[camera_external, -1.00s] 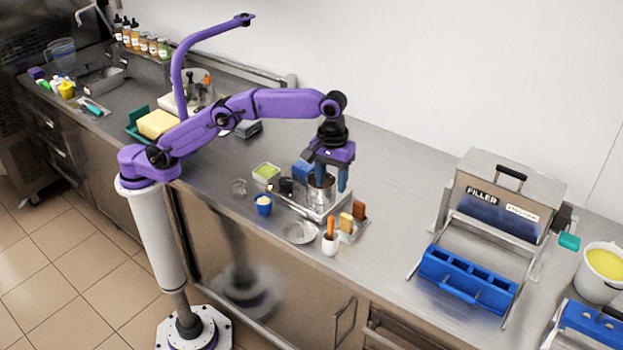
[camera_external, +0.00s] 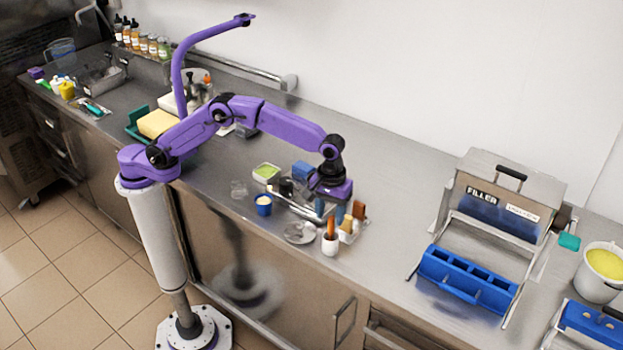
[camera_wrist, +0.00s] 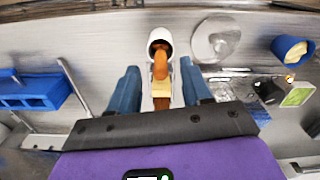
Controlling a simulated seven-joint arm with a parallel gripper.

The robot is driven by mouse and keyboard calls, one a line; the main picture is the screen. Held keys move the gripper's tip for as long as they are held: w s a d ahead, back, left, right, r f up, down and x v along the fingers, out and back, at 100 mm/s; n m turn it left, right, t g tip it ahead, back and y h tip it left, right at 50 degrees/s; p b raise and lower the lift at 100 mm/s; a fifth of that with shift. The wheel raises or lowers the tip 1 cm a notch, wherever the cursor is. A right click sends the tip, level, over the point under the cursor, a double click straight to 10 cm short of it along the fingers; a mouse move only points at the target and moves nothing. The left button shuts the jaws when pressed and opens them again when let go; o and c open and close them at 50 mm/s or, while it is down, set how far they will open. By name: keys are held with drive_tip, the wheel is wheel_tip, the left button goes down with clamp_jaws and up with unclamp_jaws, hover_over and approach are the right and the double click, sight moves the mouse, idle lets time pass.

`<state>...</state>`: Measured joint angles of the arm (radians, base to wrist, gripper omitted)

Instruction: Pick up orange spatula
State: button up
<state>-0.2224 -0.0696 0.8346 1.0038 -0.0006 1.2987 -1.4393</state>
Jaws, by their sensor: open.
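The orange spatula (camera_external: 331,226) stands upright in a small white cup (camera_external: 330,247) near the counter's front edge. In the wrist view the spatula (camera_wrist: 160,62) rises from the white cup (camera_wrist: 158,36), between and beyond my fingertips. My gripper (camera_external: 330,211) is low over the counter, just behind the cup in the external view. In the wrist view my gripper (camera_wrist: 158,80) has its two blue fingers spread apart, with nothing visibly clamped between them.
A round metal dish (camera_external: 299,232) lies left of the cup. A blue cup (camera_external: 264,204) and a green-filled container (camera_external: 266,172) stand farther left. Brown and tan blocks (camera_external: 358,210) are close on the right. The blue mould (camera_external: 467,280) is farther right, with clear counter between.

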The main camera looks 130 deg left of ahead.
drive_tip(key=f, duration=0.5)
drive_tip(key=shift+a, duration=0.3)
drive_tip(key=shift+c, duration=0.4)
drive_tip(key=shift+r, duration=0.1)
clamp_jaws()
wheel_tip(320, 180, up, 10)
